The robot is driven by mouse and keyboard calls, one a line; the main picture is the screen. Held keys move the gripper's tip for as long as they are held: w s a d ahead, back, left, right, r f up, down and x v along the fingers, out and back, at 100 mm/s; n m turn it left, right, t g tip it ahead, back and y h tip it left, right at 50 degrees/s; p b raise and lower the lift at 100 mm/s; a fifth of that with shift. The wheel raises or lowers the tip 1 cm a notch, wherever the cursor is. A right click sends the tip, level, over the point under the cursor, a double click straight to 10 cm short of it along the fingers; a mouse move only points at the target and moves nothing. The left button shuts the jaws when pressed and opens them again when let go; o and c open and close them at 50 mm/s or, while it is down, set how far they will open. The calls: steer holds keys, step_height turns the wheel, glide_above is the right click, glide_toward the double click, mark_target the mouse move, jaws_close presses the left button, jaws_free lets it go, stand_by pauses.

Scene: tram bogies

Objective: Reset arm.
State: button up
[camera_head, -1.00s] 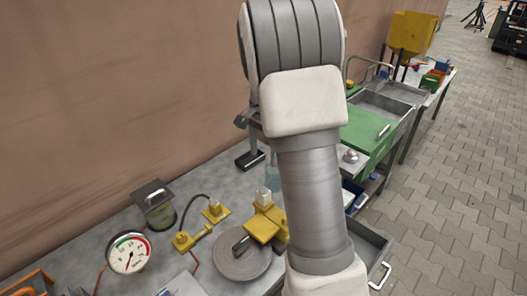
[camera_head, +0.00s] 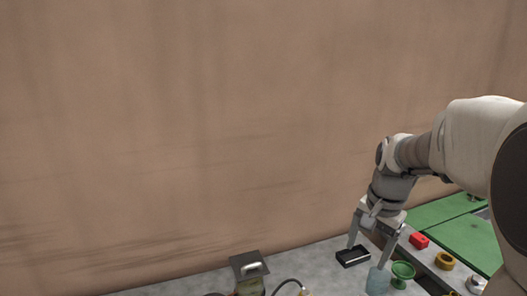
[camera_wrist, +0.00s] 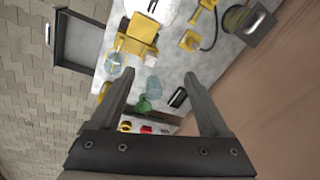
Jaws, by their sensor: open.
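My gripper (camera_head: 370,254) is at the right of the head view, pointing down above the grey workbench (camera_head: 315,262). Its two fingers are spread and nothing shows between them. In the wrist view my gripper (camera_wrist: 158,76) also shows open and empty, with the bench beyond the fingertips. A black box (camera_head: 352,257) lies by the left finger in the head view. A bluish glass vessel (camera_head: 378,281) and a green goblet (camera_head: 402,274) stand near the right finger; whether anything touches the fingers I cannot tell. My arm comes in from the right edge.
A lidded canister (camera_head: 249,268) stands at the bench's back. A red block (camera_head: 419,240) and a brass ring (camera_head: 445,260) lie right of my gripper, near a green surface (camera_head: 465,241). The wrist view shows yellow fittings (camera_wrist: 130,40) and an open drawer (camera_wrist: 85,45). A brown wall (camera_head: 200,130) rises behind.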

steer(key=s+a+r+n+t, duration=0.2)
steer(key=s+a+n, duration=0.2)
steer(key=s, duration=0.5)
steer(key=s+a+r+n+t, duration=0.1)
steer(key=s+a+n, duration=0.3)
steer(key=s, duration=0.5)
steer(key=shift+s+r+n+t, duration=0.2)
steer(key=shift+r+n+t, duration=0.25)
steer(key=shift+n, duration=0.35)
